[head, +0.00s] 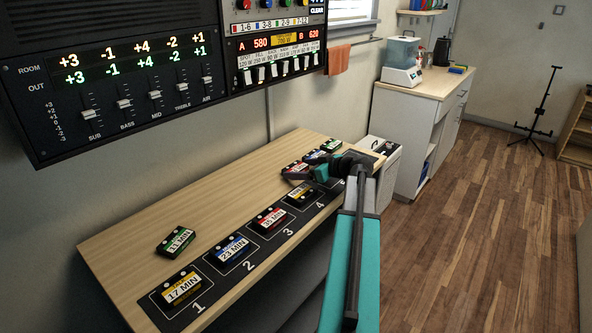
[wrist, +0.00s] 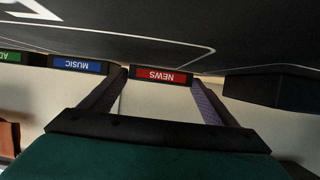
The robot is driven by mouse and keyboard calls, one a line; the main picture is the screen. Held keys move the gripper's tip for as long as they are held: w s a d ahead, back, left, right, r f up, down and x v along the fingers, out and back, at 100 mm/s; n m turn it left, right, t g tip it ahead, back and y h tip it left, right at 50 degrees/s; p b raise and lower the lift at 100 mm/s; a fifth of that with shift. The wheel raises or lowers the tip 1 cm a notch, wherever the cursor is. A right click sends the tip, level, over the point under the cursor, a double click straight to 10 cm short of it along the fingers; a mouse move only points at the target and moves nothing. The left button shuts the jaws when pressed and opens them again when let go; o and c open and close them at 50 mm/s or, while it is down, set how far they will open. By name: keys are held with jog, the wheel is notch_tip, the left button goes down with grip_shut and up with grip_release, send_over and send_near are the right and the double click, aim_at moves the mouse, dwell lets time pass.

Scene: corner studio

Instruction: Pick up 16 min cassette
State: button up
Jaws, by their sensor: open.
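A loose cassette with a green label (head: 177,241) lies on the bench behind the numbered strip, at the left; its number looks like 15 or 16, too small to be sure. A yellow-label cassette (head: 301,194) lies at slot 4, partly hidden by my arm, and its number is unreadable. My gripper (head: 297,178) is over the bench's far part, near slot 4, well away from the loose green cassette. In the wrist view my gripper (wrist: 160,95) is open, its fingers apart and nothing held. A red NEWS cassette (wrist: 161,76) shows beyond and between the fingertips.
Cassettes of 17 MIN (head: 182,288), 23 MIN (head: 233,249) and 45 MIN (head: 270,218) lie in slots 1 to 3. MUSIC (wrist: 79,65) is beside NEWS. The control panel (head: 130,75) hangs above the bench (head: 130,245). The bench's back middle is clear.

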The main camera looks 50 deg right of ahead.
aim_at(301, 169)
dwell(0.4)
jog(key=c, duration=0.8)
jog(key=shift+c, duration=0.3)
jog(key=shift+r, duration=0.15)
jog(key=shift+r, duration=0.4)
notch_tip(301, 169, up, 3)
jog(key=shift+f, duration=0.2)
jog(key=s+d, duration=0.2)
jog(key=s, duration=0.3)
jog(key=s+d+r, duration=0.1)
jog(key=s+d, duration=0.1)
jog(key=s, duration=0.3)
jog(key=s+d+b, duration=0.1)
jog(key=s+d, duration=0.1)
jog(key=s, duration=0.2)
jog(key=shift+s+d+r, duration=0.2)
jog(key=shift+s, duration=0.2)
